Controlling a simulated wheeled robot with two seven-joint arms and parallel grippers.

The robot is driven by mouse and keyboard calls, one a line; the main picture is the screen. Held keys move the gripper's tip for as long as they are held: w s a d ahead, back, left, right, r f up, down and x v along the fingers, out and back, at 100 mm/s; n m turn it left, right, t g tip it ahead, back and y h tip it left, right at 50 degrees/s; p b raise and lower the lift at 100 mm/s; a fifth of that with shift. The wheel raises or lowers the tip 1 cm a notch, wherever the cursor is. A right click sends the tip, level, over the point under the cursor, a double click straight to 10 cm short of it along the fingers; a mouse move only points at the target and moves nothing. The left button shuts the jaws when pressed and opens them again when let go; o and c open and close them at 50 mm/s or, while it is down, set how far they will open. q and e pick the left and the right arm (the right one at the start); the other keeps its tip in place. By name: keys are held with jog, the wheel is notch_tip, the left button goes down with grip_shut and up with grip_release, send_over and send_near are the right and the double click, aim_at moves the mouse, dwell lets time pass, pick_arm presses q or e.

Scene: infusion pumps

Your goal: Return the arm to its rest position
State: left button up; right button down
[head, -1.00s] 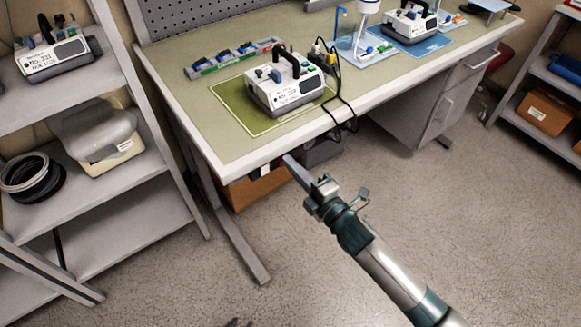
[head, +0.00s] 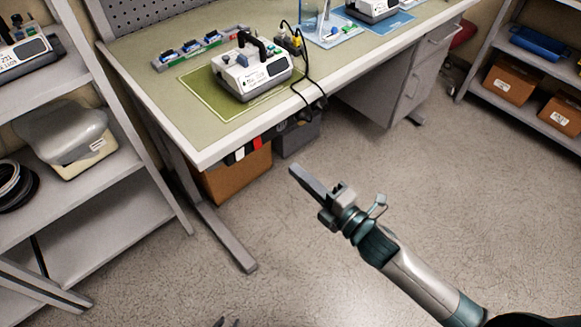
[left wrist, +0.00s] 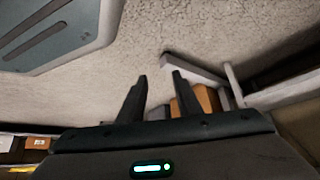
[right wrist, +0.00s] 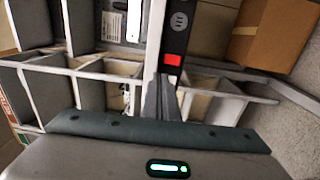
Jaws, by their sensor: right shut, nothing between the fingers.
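My right arm enters the head view from the lower right. Its gripper (head: 294,170) is shut and empty, held over open floor in front of the workbench (head: 225,148). In the right wrist view its fingers (right wrist: 165,78) are together, with a black strip bearing a red patch beyond them.
A white pump (head: 250,72) stands on the green mat (head: 210,103) on the bench. A cardboard box (head: 235,175) is under the bench. A shelf rack (head: 110,215) stands at left, another (head: 535,90) at right. The floor between is clear.

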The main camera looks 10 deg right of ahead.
pick_arm(q)
jog(key=shift+s+d+f, duration=0.1)
jog(key=shift+s+d, duration=0.45)
jog(key=shift+d, duration=0.05)
pick_arm(e)
jog(key=shift+s+d, duration=0.2)
pick_arm(q)
jog(key=shift+w, duration=0.2)
pick_arm(e)
jog(key=s+d+f+m+g+h, duration=0.1)
jog(key=d+f+m+h, duration=0.2)
jog(key=f, duration=0.7)
jog(key=s+d+f+m+g+h, duration=0.1)
jog(key=d+f+m, duration=0.1)
jog(key=f+m, duration=0.6)
jog(key=s+d+f+m+g+h, duration=0.1)
jog(key=s+d+f+m+h, duration=0.15)
jog(key=f, duration=0.95)
jog(key=s+d+f+m+g+h, duration=0.2)
jog(key=s+f+m, duration=0.7)
jog(key=s+f, duration=0.9)
jog(key=f+g, duration=0.2)
jog(key=shift+s+g, duration=0.3)
jog(key=shift+g, duration=0.1)
